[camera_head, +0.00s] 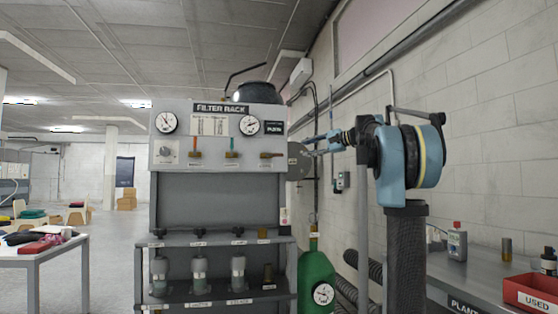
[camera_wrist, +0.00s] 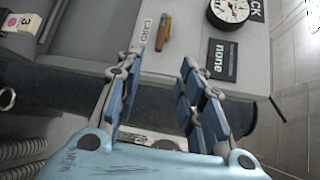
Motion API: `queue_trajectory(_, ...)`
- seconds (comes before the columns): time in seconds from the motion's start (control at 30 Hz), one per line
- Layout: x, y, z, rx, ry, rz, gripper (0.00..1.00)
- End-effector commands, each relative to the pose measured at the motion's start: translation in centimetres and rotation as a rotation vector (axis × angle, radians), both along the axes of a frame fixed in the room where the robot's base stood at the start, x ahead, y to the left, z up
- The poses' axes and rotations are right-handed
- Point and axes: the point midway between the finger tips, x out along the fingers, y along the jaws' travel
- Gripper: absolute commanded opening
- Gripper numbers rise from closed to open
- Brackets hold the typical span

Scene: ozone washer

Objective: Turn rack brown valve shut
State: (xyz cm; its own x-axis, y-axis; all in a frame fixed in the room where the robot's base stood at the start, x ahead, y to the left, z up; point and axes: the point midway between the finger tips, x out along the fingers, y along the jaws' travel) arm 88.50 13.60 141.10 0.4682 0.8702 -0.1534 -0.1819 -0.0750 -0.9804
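The rack's brown valve (camera_head: 270,155) is at the right end of the row of valves on the grey filter rack panel. Its handle lies roughly level in the head view. The brown valve handle (camera_wrist: 163,32) also shows in the wrist view, just beyond the fingertips and between their lines. My gripper (camera_head: 305,146) is right of the valve in the head view, apart from it. In the wrist view my gripper (camera_wrist: 162,58) is open and empty, with its blue-padded fingers spread.
A red valve (camera_head: 194,147) and a teal valve (camera_head: 232,148) have upright handles left of the brown one. A dial gauge (camera_head: 248,125) sits above. A green cylinder (camera_head: 316,278) stands below my arm. A bench (camera_head: 480,268) runs along the right wall.

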Motion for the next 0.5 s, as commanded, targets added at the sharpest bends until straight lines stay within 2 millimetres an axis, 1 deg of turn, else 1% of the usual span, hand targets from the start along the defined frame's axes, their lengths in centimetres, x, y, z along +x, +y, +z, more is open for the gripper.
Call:
queue_trajectory(0.03, 0.3, 0.7, -0.1, -0.001, 0.0, 0.002, 0.35)
queue_trajectory(0.5, 4.1, 7.9, -1.4, -0.002, 0.0, 0.003, 0.35)
